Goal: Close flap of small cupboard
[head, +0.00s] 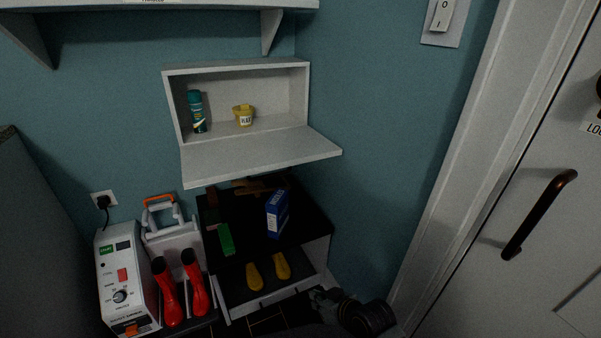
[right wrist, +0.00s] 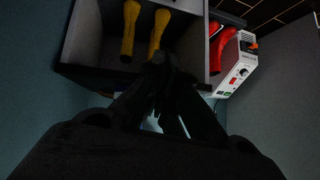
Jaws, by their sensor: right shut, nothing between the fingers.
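The small cupboard (head: 236,68) is a pale box on the blue wall in the head view. Its flap (head: 258,156) is folded down and sticks out roughly level, so the cupboard stands open. Inside are a teal spray can (head: 197,112) and a yellow tub (head: 243,115). My right gripper (head: 318,297) is low at the bottom of the head view, well below and right of the flap, not touching it. In the right wrist view its fingers (right wrist: 160,75) are dark and shut with nothing between them. My left gripper is not in view.
Red boots (head: 172,292) and a white machine (head: 127,282) stand left. A door (head: 520,230) is at right. A shelf (head: 160,8) hangs above.

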